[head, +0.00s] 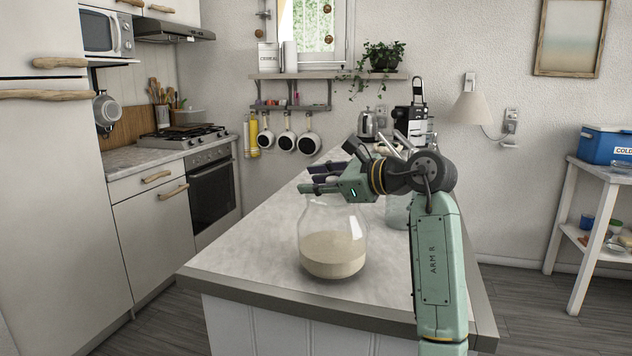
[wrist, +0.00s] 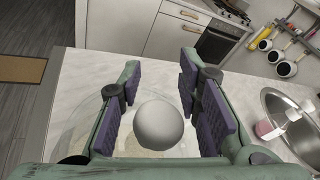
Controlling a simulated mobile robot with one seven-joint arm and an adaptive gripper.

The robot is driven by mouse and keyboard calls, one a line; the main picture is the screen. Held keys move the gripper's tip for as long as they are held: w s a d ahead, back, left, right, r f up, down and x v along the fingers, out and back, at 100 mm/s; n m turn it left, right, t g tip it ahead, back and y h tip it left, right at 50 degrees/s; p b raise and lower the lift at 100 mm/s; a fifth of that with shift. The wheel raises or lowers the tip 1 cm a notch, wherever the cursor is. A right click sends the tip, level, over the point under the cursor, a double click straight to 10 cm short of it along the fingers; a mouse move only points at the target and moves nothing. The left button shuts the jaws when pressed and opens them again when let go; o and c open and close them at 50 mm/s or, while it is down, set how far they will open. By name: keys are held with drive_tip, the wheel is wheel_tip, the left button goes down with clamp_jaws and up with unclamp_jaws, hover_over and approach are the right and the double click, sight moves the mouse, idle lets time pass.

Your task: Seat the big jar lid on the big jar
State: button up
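The big jar (head: 333,252) is clear glass with pale, grainy contents in its lower part. It stands upright on the near part of the counter. My gripper (head: 318,182) is just above the jar's top. In the wrist view my gripper (wrist: 160,72) is open, its purple pads apart on both sides of a smooth, pale round knob (wrist: 158,124). The knob looks like the big jar lid's, with gaps to both pads. A faint clear rim shows around it. The lid's disc cannot be made out in the head view, so whether it touches the jar cannot be told.
The counter (head: 235,262) is clear left of the jar. Another glass vessel (head: 397,212) stands behind my arm to the right. A sink (wrist: 288,115) lies at the right of the wrist view. A kettle (head: 371,124) and coffee machine (head: 411,122) stand at the far end.

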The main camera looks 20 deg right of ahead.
drive_tip(key=v, duration=1.2)
drive_tip(key=shift+s+f, duration=0.1)
